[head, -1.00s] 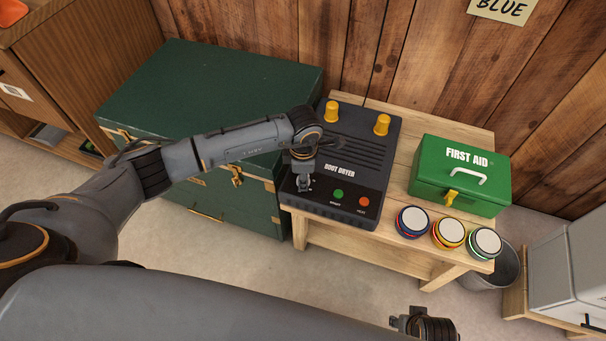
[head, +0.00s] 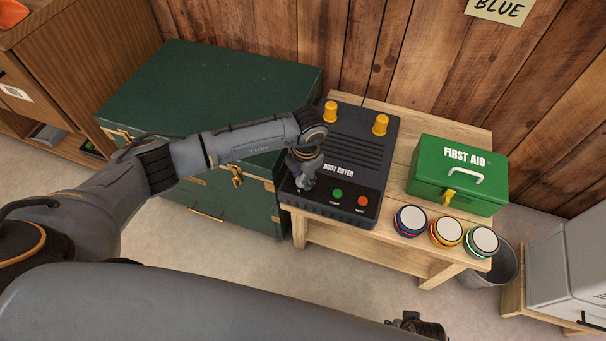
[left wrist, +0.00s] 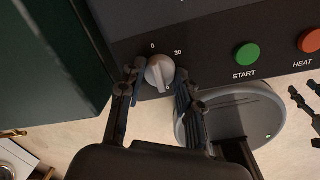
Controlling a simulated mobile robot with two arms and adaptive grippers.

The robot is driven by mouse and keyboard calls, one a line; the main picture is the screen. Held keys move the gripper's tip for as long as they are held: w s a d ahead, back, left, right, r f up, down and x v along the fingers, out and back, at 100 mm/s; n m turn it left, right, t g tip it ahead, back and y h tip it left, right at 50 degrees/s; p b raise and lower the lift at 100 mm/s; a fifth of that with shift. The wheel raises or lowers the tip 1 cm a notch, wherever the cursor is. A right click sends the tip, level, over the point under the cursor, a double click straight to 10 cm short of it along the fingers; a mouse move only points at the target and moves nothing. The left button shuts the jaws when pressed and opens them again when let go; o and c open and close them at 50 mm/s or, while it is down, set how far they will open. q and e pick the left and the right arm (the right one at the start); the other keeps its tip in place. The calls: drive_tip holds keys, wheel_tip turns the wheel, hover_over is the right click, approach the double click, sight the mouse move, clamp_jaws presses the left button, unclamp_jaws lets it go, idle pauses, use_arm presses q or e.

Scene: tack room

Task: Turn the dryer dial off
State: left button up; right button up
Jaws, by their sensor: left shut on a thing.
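The boot dryer (head: 348,152) is a dark box with two orange-yellow posts on its back part. It stands on a wooden bench. Its silver-grey dial (left wrist: 159,72) shows in the left wrist view, between the marks 0 and 30. My left gripper (head: 304,184) is at the dryer's front left panel, shut on the dial with one finger on each side. I cannot tell exactly which mark the dial points to. My right gripper (head: 416,326) is partly visible at the bottom edge of the head view, away from the dryer.
A green start button (head: 337,194) and a red heat button (head: 362,201) sit right of the dial. A green first aid box (head: 457,178) and several round tins (head: 410,221) share the bench (head: 402,140). A green trunk (head: 215,90) stands close on the left.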

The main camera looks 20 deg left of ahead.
drive_tip(key=shift+s+f, duration=0.15)
use_arm(q)
drive_tip(key=o, duration=1.1)
use_arm(e)
drive_tip(key=shift+s, duration=0.2)
use_arm(q)
drive_tip(key=shift+o, duration=0.2)
use_arm(e)
drive_tip(key=shift+a, duration=0.15)
use_arm(q)
wheel_tip(320, 180, up, 12)
drive_tip(key=shift+s+d, duration=0.3)
drive_tip(key=shift+d, duration=0.1)
use_arm(e)
drive_tip(key=shift+w, duration=0.1)
use_arm(q)
drive_tip(key=shift+d+f, duration=0.1)
